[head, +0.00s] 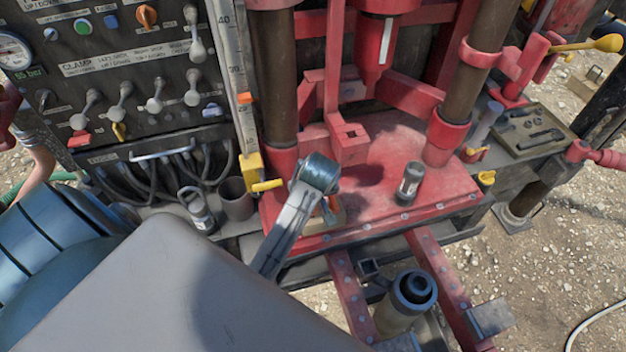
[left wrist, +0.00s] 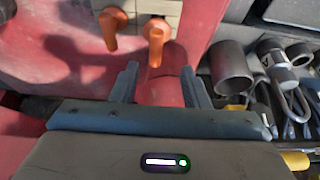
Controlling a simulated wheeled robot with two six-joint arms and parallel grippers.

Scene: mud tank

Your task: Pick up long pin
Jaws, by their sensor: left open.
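Two orange pins stand in a beige block (left wrist: 145,8) at the top of the left wrist view. The left pin (left wrist: 113,28) is farther off; the right pin (left wrist: 155,42) reaches down toward the gap between my fingers. I cannot tell their full lengths. My left gripper (left wrist: 159,70) is open, its two grey fingers spread and empty, with the right pin just beyond the tips. My right gripper is not in view.
A dark open cup (head: 236,199) and a metal shackle-like part (head: 197,208) stand left of the red deck (head: 385,165). A grey cylinder (head: 410,183) stands on the deck. Red columns rise behind. A control panel (head: 120,80) is at left.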

